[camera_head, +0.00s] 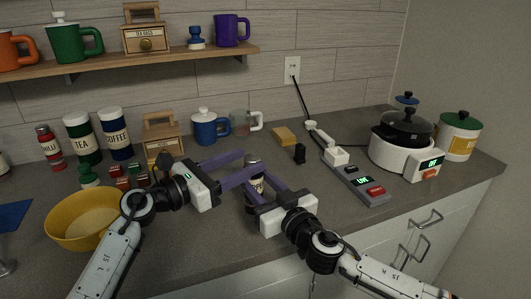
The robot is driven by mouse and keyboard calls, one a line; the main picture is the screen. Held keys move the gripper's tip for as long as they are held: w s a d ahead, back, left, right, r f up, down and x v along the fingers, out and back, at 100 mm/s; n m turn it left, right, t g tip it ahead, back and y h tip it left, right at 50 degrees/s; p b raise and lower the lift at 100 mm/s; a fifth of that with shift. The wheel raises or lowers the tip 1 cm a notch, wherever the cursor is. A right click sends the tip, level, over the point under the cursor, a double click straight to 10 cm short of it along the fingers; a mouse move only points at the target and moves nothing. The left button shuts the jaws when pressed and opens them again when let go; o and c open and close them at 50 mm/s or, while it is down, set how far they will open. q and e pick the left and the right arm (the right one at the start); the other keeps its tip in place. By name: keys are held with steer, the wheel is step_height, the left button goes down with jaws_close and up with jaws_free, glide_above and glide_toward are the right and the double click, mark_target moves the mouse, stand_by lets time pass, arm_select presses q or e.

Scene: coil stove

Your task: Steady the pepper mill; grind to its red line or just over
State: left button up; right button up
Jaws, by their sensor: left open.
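A small dark upright bottle-shaped thing with a pale label, seemingly the pepper mill (256,186), stands on the counter near its front edge. Its red line cannot be made out. My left gripper (250,161) is open, its purple fingers reaching in from the left at the height of the mill's top. My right gripper (259,178) reaches in from the lower right, its fingers on either side of the mill's body and partly hiding it. Whether these fingers touch the mill is unclear.
A yellow bowl (72,222) stands at left by my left arm. Small spice tins (122,183), a blue mug (205,130) and a yellow sponge (284,136) lie behind. A power strip (362,187) and white cooker (390,153) stand at right.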

mark_target(260, 156)
arm_select(q)
steer(key=x, duration=0.7)
steer(key=c, duration=1.1)
steer(key=shift+o, duration=0.2)
steer(key=shift+s+d+f+m+g+h, duration=0.15)
steer(key=shift+m+g+h, duration=0.25)
steer(key=shift+g, duration=0.2)
steer(key=shift+s+d+r+m+g+h, duration=0.1)
steer(key=shift+m+g+h, duration=0.2)
steer(key=shift+m+g, duration=0.25)
steer(key=shift+s+d+m+g+h, duration=0.15)
steer(key=shift+m+g+h, duration=0.2)
steer(key=shift+g, duration=0.3)
steer(key=shift+s+a+m+g+h, duration=0.1)
steer(key=shift+s+m+g+h, duration=0.1)
steer(key=shift+m+g, duration=0.4)
steer(key=shift+s+d+m+g+h, duration=0.1)
steer(key=shift+m+g+h, duration=0.2)
steer(key=shift+g, duration=0.4)
steer(key=shift+f, duration=0.1)
steer(key=o, duration=1.1)
steer(key=shift+c, duration=0.2)
steer(key=v, duration=1.2)
